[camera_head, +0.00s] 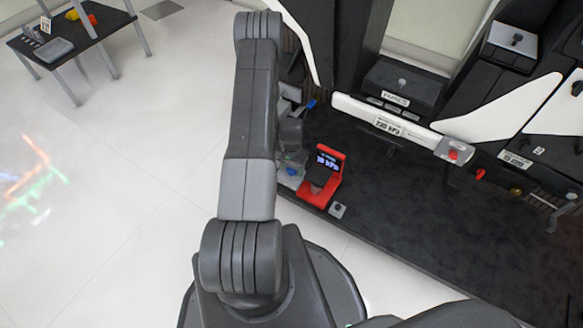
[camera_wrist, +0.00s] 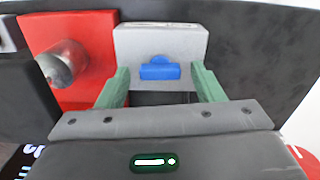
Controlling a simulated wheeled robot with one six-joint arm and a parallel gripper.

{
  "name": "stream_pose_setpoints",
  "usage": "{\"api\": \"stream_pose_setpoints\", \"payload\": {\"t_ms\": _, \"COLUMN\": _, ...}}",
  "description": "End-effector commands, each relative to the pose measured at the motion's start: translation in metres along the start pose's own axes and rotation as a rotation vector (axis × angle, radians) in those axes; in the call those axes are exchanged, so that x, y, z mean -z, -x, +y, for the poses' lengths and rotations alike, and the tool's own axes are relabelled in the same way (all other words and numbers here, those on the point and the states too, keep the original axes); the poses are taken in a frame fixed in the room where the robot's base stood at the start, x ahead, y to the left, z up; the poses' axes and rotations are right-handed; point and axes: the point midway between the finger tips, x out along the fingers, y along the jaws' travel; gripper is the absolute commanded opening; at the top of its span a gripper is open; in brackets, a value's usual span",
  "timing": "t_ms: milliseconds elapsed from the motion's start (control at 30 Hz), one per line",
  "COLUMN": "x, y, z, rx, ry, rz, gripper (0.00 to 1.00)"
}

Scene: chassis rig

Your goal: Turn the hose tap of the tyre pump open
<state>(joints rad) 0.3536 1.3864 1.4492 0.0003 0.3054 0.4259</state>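The red tyre pump (camera_head: 322,180) with a lit display stands on the dark bench near its front edge. Its red body (camera_wrist: 85,40) fills the upper left of the wrist view. Beside it is a light grey block (camera_wrist: 132,40) with a blue handle (camera_wrist: 160,71), which looks like the hose tap; a blue piece (camera_head: 292,171) also shows left of the pump in the head view. My gripper (camera_wrist: 160,80) is open, its green fingers apart on either side of the blue handle, with gaps showing. In the head view my arm largely hides the gripper.
A round metal fitting (camera_wrist: 64,66) sticks out from the red body left of my fingers. A white bar with a pressure label (camera_head: 388,124) lies behind. The bench middle (camera_head: 400,200) is clear.

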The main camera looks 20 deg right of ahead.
Motion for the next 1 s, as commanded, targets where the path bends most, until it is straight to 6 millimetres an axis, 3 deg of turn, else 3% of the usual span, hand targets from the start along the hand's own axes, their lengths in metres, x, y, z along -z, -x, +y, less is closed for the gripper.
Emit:
{"api": "stream_pose_setpoints", "payload": {"t_ms": 33, "x": -0.0001, "y": 0.0001, "z": 0.0, "rx": 0.0, "ry": 0.0, "rz": 0.0, "gripper": 0.52}}
{"api": "stream_pose_setpoints", "payload": {"t_ms": 200, "x": -0.0001, "y": 0.0002, "z": 0.0001, "rx": 0.0, "ry": 0.0, "rz": 0.0, "gripper": 0.19}}
{"api": "stream_pose_setpoints", "payload": {"t_ms": 867, "x": 0.0003, "y": 0.0006, "z": -0.0001, "rx": 0.0, "ry": -0.126, "rz": 0.0, "gripper": 0.17}}
{"api": "stream_pose_setpoints", "payload": {"t_ms": 900, "x": 0.0003, "y": 0.0006, "z": -0.0001, "rx": 0.0, "ry": -0.126, "rz": 0.0, "gripper": 0.46}}
{"api": "stream_pose_setpoints", "payload": {"t_ms": 1000, "x": 0.0003, "y": 0.0006, "z": -0.0001, "rx": 0.0, "ry": -0.125, "rz": 0.0, "gripper": 0.62}}
